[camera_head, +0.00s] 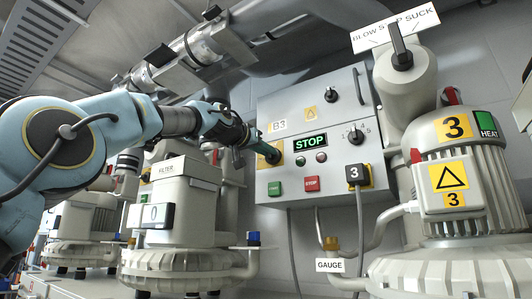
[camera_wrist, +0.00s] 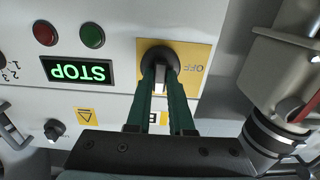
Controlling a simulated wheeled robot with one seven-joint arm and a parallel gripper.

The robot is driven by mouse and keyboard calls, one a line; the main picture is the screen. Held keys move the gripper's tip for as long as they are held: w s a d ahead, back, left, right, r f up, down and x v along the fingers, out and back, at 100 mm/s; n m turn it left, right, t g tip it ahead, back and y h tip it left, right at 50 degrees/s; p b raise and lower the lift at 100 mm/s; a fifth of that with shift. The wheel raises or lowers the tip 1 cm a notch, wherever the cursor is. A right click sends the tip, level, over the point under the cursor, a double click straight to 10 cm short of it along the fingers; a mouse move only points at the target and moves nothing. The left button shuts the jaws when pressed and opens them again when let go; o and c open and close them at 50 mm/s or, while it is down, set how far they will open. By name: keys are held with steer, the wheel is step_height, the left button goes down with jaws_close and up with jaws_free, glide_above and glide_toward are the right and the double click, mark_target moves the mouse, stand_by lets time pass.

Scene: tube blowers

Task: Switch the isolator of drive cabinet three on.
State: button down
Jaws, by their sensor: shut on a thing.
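Drive cabinet three (camera_head: 340,155) is the grey box marked B3, with a lit green STOP display (camera_head: 311,142). Its isolator is a black rotary knob (camera_wrist: 158,50) on a yellow plate (camera_wrist: 200,58). The word OFF shows upside down on the plate, right of the knob in the wrist view. My gripper (camera_wrist: 161,75) is shut on the knob's handle, with one dark green finger on each side. In the head view my gripper (camera_head: 268,150) reaches the cabinet's left part and hides most of the isolator. The display (camera_wrist: 79,72) also reads STOP in the wrist view.
Below the display sit a green START button (camera_head: 275,188) and a red STOP button (camera_head: 312,184). A selector knob (camera_head: 355,135) and a black plug marked 3 (camera_head: 356,174) are at the right. Blower 3 (camera_head: 450,150) stands right; a filter unit (camera_head: 180,210) stands below my arm.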

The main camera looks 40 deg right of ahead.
stand_by(0.4)
steer(key=c, duration=0.8)
jaws_free()
steer(key=shift+a, duration=0.1)
steer(key=b+v, duration=0.7)
steer(key=v, duration=0.3)
steer(key=shift+a, duration=0.3)
